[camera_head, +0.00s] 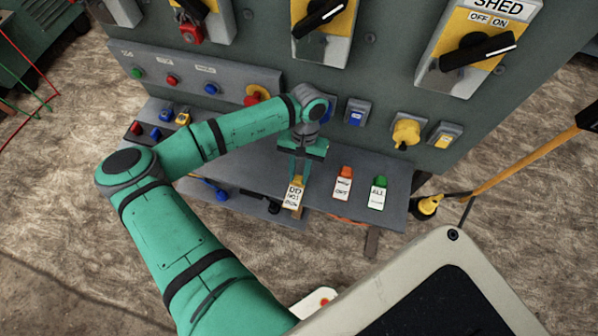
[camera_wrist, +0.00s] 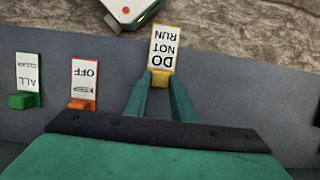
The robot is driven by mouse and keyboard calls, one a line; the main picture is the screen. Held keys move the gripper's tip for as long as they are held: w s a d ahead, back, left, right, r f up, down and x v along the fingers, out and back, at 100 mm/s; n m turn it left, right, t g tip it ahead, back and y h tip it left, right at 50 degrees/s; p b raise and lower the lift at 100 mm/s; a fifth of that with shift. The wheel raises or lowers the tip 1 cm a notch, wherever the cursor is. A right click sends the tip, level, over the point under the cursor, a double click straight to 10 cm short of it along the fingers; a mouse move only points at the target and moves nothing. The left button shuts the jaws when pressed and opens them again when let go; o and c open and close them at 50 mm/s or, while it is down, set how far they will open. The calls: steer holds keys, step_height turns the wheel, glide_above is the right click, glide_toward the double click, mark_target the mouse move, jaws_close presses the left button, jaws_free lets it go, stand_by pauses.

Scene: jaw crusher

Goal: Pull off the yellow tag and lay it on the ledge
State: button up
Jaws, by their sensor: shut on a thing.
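The yellow tag (camera_head: 294,193) has a white face lettered "DO NOT RUN". In the wrist view the tag (camera_wrist: 164,48) stands between my fingertips, its yellow base pinched at their ends. My gripper (camera_wrist: 160,82) is shut on it. In the head view my gripper (camera_head: 299,175) points down over the grey ledge (camera_head: 330,202), with the tag at its tips near the ledge's front edge. I cannot tell whether the tag touches the ledge.
A yellow-and-black pole (camera_head: 520,160) leans at the right.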

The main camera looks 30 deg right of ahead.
mark_target(298, 183)
steer(key=shift+f, duration=0.35)
stand_by(0.3)
steer(key=o, duration=1.1)
steer(key=r, duration=0.3)
steer(key=shift+s+a+r, duration=0.15)
steer(key=shift+s+r, duration=0.15)
steer(key=shift+r, duration=0.1)
steer(key=s+a+r, duration=0.6)
steer(key=s+r, duration=0.3)
steer(key=s, duration=0.3)
